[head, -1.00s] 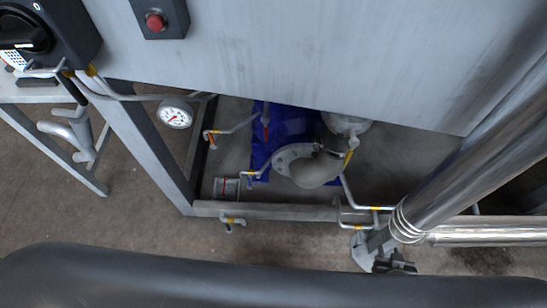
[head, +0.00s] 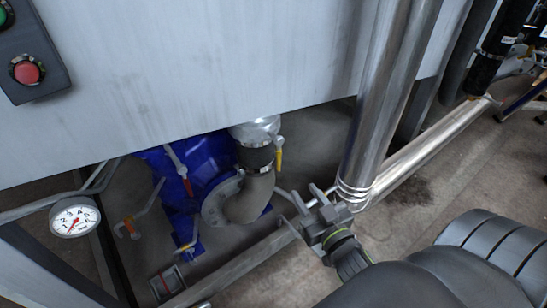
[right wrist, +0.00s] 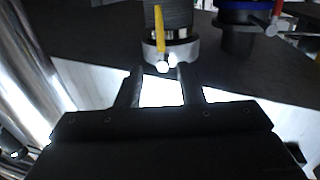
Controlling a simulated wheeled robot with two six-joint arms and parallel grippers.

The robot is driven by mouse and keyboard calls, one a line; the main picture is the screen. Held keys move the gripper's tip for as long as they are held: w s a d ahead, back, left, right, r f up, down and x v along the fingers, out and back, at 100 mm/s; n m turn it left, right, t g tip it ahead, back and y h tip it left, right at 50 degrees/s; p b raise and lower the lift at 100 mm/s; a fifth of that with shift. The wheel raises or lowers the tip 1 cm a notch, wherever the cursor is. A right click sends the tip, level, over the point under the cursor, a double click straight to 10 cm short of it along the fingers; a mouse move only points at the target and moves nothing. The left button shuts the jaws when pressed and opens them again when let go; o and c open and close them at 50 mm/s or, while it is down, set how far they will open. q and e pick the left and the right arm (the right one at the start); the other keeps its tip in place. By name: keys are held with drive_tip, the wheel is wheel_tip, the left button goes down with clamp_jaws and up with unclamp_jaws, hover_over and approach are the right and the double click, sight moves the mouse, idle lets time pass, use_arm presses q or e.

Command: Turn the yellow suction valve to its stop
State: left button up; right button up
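The yellow suction valve handle (head: 279,156) hangs down beside a grey elbow pipe (head: 250,198), just below a metal collar, in the head view. In the right wrist view the yellow handle (right wrist: 160,28) is upright in the picture, at the top middle, with a bright round pivot at its lower end. My right gripper (head: 306,197) is to the lower right of the handle, apart from it. In the right wrist view the gripper's two fingers (right wrist: 159,80) are spread with nothing between them, and the pivot lies just beyond the tips. My left gripper is not in view.
A shiny vertical pipe (head: 385,100) stands right of my gripper. A large grey panel (head: 200,70) hangs above. A frame rail (head: 235,268) and a gauge (head: 74,217) are nearby.

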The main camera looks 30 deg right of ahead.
sight(280, 158)
drive_tip(key=w, duration=0.5)
drive_tip(key=w+d, duration=0.1)
drive_tip(key=w, duration=0.8)
drive_tip(key=shift+w+d, duration=0.35)
drive_tip(key=shift+w, duration=0.05)
clamp_jaws()
